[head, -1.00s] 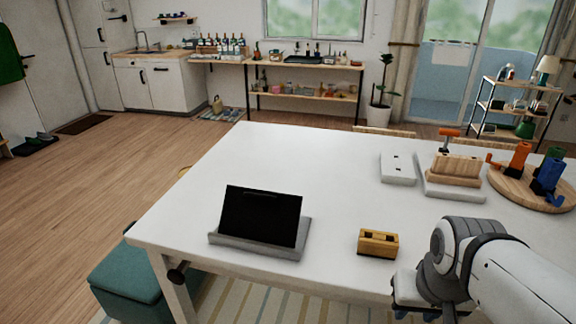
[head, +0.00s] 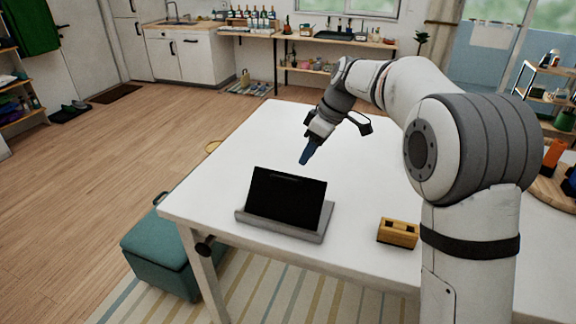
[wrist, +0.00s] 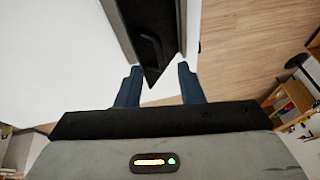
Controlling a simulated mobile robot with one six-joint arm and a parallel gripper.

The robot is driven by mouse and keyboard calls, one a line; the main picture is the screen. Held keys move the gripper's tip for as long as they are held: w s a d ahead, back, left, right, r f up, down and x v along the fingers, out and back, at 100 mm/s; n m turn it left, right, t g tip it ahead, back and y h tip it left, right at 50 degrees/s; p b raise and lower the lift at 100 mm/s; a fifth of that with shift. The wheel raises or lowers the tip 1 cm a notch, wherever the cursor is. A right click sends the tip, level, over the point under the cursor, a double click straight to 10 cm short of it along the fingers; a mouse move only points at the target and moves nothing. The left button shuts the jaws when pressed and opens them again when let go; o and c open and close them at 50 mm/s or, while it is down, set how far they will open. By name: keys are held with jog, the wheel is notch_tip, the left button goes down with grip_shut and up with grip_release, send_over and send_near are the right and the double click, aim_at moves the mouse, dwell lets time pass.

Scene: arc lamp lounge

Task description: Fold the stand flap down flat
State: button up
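The stand flap (head: 287,198) is a black panel that leans nearly upright on a grey base (head: 312,234) at the near left of the white table. In the wrist view the flap (wrist: 158,25) is seen from above, with a dark raised strip on it. My gripper (head: 307,158) points down behind and above the flap's top edge. In the wrist view my gripper (wrist: 159,72) has its two blue fingers spread apart, with the flap's dark corner showing between and beyond them. I cannot tell whether they touch it. The flap's rear is hidden in the head view.
A yellow-brown block (head: 398,232) with holes stands right of the stand. A round wooden board (head: 556,190) with an orange item lies at the far right, partly behind my arm. The white table (head: 205,190) is bare left of the stand. A teal stool (head: 160,245) stands below.

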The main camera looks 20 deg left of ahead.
jog(key=shift+w+a+f+n, duration=0.15)
jog(key=shift+w+a+n, duration=0.1)
jog(key=shift+a, duration=0.3)
jog(key=shift+w+a+f+n, duration=0.15)
jog(key=shift+a+n, duration=0.1)
jog(key=shift+a, duration=0.3)
jog(key=p+x, duration=0.1)
jog(key=x, duration=0.6)
jog(key=shift+s+a+f, duration=0.15)
jog(key=shift+f, duration=0.1)
jog(key=shift+c, duration=0.3)
grip_shut()
